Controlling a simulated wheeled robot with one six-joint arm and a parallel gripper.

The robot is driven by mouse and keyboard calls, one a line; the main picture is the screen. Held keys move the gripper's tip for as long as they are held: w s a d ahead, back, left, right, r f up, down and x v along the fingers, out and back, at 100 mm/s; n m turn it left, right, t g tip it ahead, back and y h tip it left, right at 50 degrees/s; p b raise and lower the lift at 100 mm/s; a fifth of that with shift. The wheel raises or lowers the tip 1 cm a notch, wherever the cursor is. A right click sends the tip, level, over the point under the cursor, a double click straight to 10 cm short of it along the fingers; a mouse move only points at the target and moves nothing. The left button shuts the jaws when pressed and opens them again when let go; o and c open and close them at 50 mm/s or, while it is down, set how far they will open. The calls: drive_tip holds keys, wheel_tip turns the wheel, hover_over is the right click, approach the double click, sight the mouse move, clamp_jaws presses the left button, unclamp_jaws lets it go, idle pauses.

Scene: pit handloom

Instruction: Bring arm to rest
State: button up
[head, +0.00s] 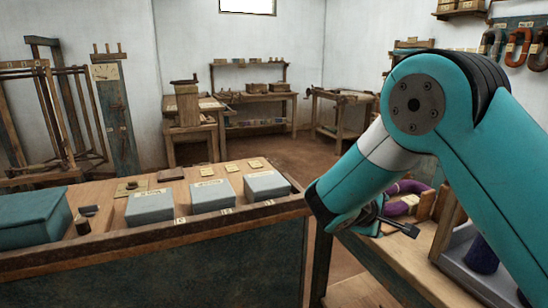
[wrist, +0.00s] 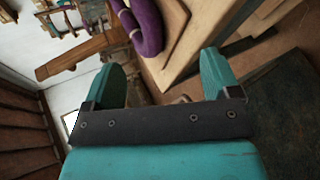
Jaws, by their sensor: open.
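My gripper (wrist: 160,78) is open in the wrist view, with its two teal fingers apart and nothing between them. In the head view my teal arm reaches in from the right and bends downward. There my gripper (head: 390,226) is partly hidden by the arm, near the left end of the right-hand wooden bench (head: 372,252). A purple yarn hank (head: 408,188) lies on that bench behind the gripper. The hank also shows at the top of the wrist view (wrist: 150,28), beyond the fingers.
A counter on the left (head: 100,258) holds a teal box (head: 30,218), several grey labelled boxes (head: 212,196) and small tags. A grey tray (head: 455,262) with a dark purple item (head: 482,256) stands at right. Brown floor (head: 300,155) is open behind the counter.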

drive_tip(key=s+a+r+m+g+y+p, duration=0.1)
drive_tip(key=s+a+r+y, duration=0.3)
drive_tip(key=s, duration=0.7)
drive_tip(key=s+a+r+m+g+y+p, duration=0.1)
drive_tip(key=s+a+r+g+y+p, duration=0.2)
drive_tip(key=s+r, duration=0.6)
drive_tip(key=s+a+r+m+g+y+p, duration=0.1)
drive_tip(key=s+a+r+g+y+p, duration=0.2)
drive_tip(key=s, duration=1.1)
wheel_tip(320, 180, up, 4)
drive_tip(key=a+y, duration=0.3)
drive_tip(key=shift+s+f, duration=0.2)
drive_tip(key=shift+f, duration=0.05)
